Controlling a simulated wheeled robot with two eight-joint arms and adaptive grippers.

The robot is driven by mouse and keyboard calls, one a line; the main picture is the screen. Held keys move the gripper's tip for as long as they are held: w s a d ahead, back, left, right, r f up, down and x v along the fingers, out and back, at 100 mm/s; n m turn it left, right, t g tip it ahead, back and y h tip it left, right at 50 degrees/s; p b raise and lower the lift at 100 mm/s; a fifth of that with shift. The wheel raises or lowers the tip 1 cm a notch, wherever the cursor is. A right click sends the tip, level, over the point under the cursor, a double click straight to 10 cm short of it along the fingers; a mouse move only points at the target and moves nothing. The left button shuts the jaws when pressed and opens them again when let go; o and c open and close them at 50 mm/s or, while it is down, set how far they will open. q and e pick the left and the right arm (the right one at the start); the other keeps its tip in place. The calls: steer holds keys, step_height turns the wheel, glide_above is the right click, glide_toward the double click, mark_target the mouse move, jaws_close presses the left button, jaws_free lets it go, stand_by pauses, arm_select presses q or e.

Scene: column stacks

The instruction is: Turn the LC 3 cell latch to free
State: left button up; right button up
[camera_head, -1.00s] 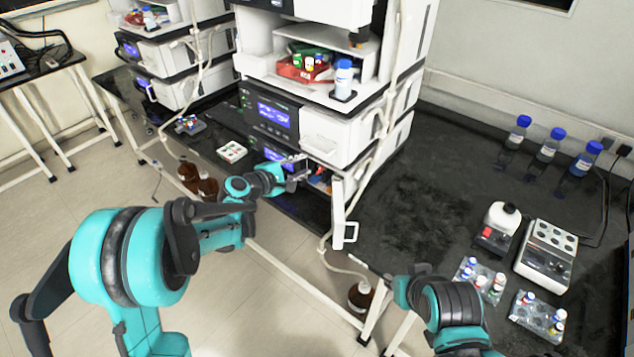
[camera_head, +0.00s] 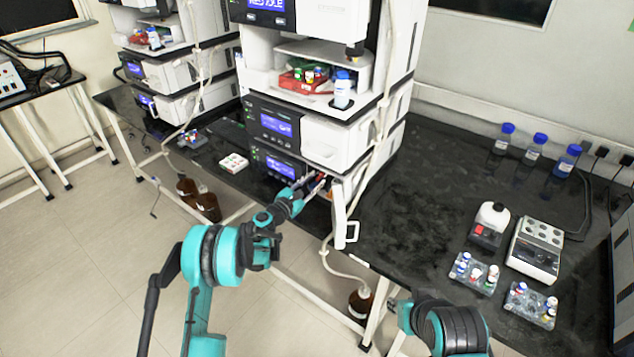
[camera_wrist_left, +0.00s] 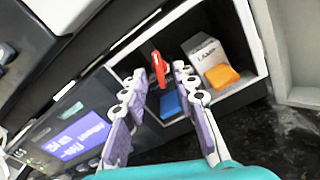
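In the left wrist view, a small red lever (camera_wrist_left: 158,67), which looks like the cell latch, stands out in an open white compartment (camera_wrist_left: 250,35) low in the instrument stack. My left gripper (camera_wrist_left: 157,76) is open, one finger on each side of the lever. I cannot tell whether either finger touches it. In the head view, my left gripper (camera_head: 315,179) is at the compartment opening at the bottom of the middle stack, and the lever is hard to make out there. My right arm shows at the bottom, but its gripper is not visible.
Inside the compartment are a blue piece (camera_wrist_left: 170,103), an orange piece (camera_wrist_left: 222,76) and a labelled white box (camera_wrist_left: 205,50). A white door (camera_head: 340,212) hangs open to the right of my left gripper. A lit blue display (camera_wrist_left: 75,138) is at left. Vial racks (camera_head: 473,274) stand on the right bench.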

arm_select(q)
steer(key=shift+x, duration=1)
jaws_close()
steer(key=shift+m, duration=0.3)
steer(key=shift+m+b, duration=0.55)
steer(key=shift+m, duration=0.45)
steer(key=m+b, duration=0.1)
steer(key=m, duration=0.2)
steer(key=shift+m, duration=0.3)
steer(key=m, duration=0.3)
steer(key=shift+m+b, duration=0.5)
steer(key=shift+m, duration=1.6)
